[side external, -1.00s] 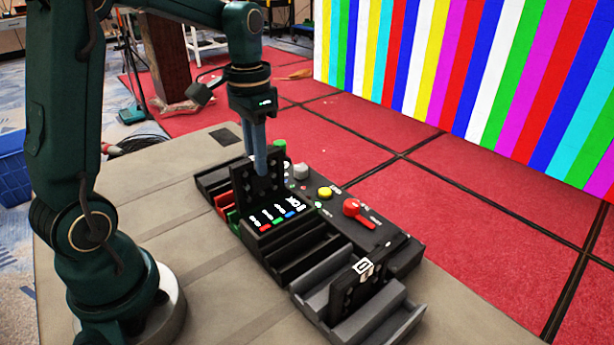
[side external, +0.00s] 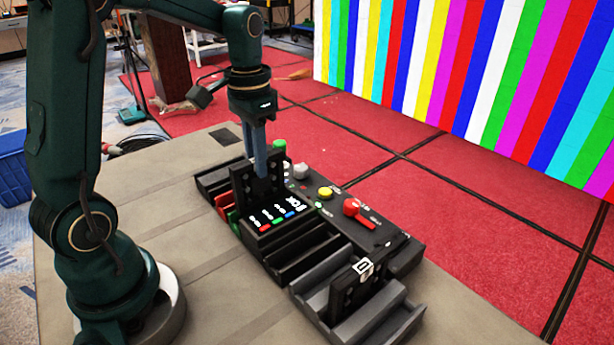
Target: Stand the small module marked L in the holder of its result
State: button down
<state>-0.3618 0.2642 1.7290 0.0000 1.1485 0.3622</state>
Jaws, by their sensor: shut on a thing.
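My gripper (side external: 260,172) points down and is shut on a small black module (side external: 244,187) with holes in its face. The module is upright behind the panel with coloured marks and an OK label (side external: 292,206). I see no letter on it, and I cannot tell whether its lower edge rests in a slot, as the panel hides it. Another black module (side external: 352,288) with a white tag, which looks like a 0 or D, stands in the grey holder (side external: 402,318) at the front right. The dark slotted holder (side external: 305,258) between them looks empty.
A black control box (side external: 380,238) with a red lever (side external: 352,207), a yellow button (side external: 325,192) and a green button (side external: 279,146) lies behind the holders. A dark tray (side external: 213,180) is at the left. The grey table (side external: 150,190) is bare in front.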

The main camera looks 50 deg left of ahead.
jog(key=shift+f, duration=2)
dwell(1.8)
jog(key=c, duration=0.5)
grip_release()
jog(key=shift+r, duration=0.1)
jog(key=shift+r, duration=3.9)
